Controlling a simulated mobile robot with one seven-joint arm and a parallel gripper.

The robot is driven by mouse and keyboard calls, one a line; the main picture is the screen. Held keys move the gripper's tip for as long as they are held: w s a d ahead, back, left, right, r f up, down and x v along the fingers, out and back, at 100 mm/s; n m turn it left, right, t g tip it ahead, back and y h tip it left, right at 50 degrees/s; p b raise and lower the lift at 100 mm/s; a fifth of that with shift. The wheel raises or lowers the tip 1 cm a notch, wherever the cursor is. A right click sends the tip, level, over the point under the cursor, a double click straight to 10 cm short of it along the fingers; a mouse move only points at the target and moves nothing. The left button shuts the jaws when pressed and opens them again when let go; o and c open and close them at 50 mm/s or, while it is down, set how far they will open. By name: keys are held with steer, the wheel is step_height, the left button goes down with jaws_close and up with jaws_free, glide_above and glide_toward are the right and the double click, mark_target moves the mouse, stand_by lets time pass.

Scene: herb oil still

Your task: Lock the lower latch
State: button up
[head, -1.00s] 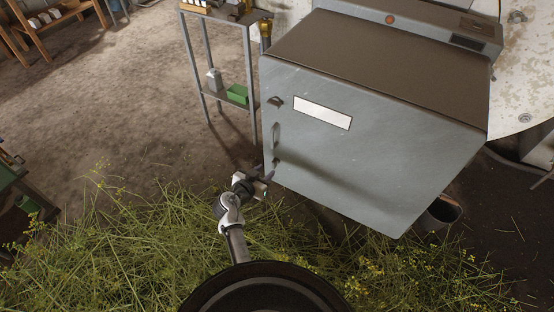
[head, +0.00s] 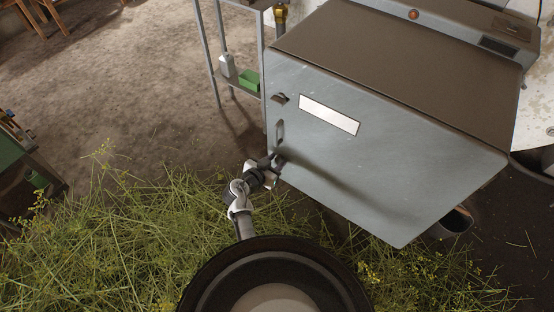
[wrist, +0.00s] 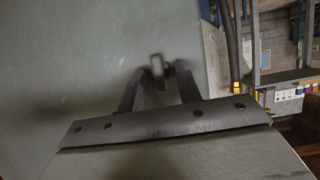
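The grey cabinet (head: 390,150) has its front door facing me, with an upper latch (head: 279,99) and a handle (head: 279,132) along its left edge. My gripper (head: 277,161) is at the door's lower left, over the lower latch, which it mostly hides in the head view. In the wrist view, the lower latch (wrist: 157,66) shows as a small part with a lighter middle, between or just beyond my fingertips. The two dark fingers of my gripper (wrist: 160,78) stand apart with a gap between them. Blur hides whether they touch the latch.
Cut herb stalks (head: 120,240) cover the floor in front of the cabinet. A metal shelf stand (head: 232,78) with a green box (head: 249,79) is behind at the left. A bucket (head: 455,222) stands by the cabinet's right corner. Bare floor lies at the left.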

jaws_close()
steer(key=shift+n+h+b, duration=0.3)
steer(key=shift+w+a+f+n+g+h+b, duration=0.15)
steer(key=shift+n+g+h+b, duration=0.2)
steer(key=shift+n+b, duration=0.35)
steer(key=n+h+b, duration=0.1)
steer(key=n, duration=0.1)
steer(key=n+h+b, duration=0.1)
steer(key=n, duration=0.1)
steer(key=n+g+h+b, duration=0.1)
steer(key=n+h+b, duration=0.1)
steer(key=n, duration=0.1)
steer(key=shift+w+a+f, duration=0.15)
steer(key=shift+a+f, duration=0.05)
steer(key=shift+a, duration=0.05)
steer(key=n+h, duration=0.1)
steer(key=n, duration=0.1)
steer(key=n+h+b, duration=0.1)
steer(key=n, duration=0.1)
steer(key=shift+f+n+t, duration=0.1)
steer(key=shift+n+t, duration=0.15)
steer(key=shift+n, duration=0.15)
